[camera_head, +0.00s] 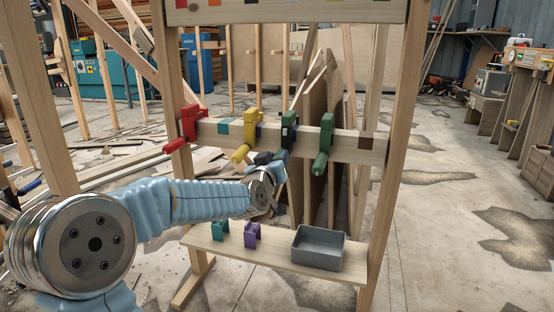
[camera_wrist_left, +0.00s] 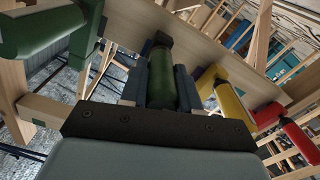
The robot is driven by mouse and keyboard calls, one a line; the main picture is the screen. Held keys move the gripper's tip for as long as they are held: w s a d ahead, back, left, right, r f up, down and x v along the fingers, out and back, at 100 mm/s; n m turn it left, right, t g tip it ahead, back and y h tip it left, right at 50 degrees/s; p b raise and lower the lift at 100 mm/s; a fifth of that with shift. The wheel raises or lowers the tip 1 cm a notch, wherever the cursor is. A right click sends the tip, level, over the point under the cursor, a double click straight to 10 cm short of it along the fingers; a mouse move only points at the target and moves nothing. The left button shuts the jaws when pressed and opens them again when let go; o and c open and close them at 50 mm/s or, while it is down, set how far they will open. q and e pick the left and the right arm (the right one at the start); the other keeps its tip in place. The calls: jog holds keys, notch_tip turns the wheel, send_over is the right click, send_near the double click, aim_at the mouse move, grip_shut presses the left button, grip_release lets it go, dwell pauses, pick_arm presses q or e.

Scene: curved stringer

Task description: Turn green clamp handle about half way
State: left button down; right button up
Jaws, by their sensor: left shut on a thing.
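My left gripper (camera_head: 268,158) reaches in from the left and sits under the third clamp from the left on the wooden beam. In the left wrist view its two dark blue fingers (camera_wrist_left: 161,82) are shut on a dark green cylindrical handle (camera_wrist_left: 161,64), one finger on each side. My right gripper is not seen.
A yellow clamp (camera_head: 250,128) and a red clamp (camera_head: 188,124) are on the same beam (camera_head: 350,146) to the left. The lower shelf (camera_head: 275,256) carries a teal bracket (camera_head: 220,230), a purple bracket (camera_head: 252,235) and a grey tray (camera_head: 318,247).

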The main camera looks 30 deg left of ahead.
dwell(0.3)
pick_arm(q)
jog(key=c, duration=0.8)
grip_release()
jog(key=shift+s, duration=0.1)
jog(key=v, duration=1.3)
jog(key=shift+s+d+p, duration=0.15)
jog(key=shift+s+p, duration=0.15)
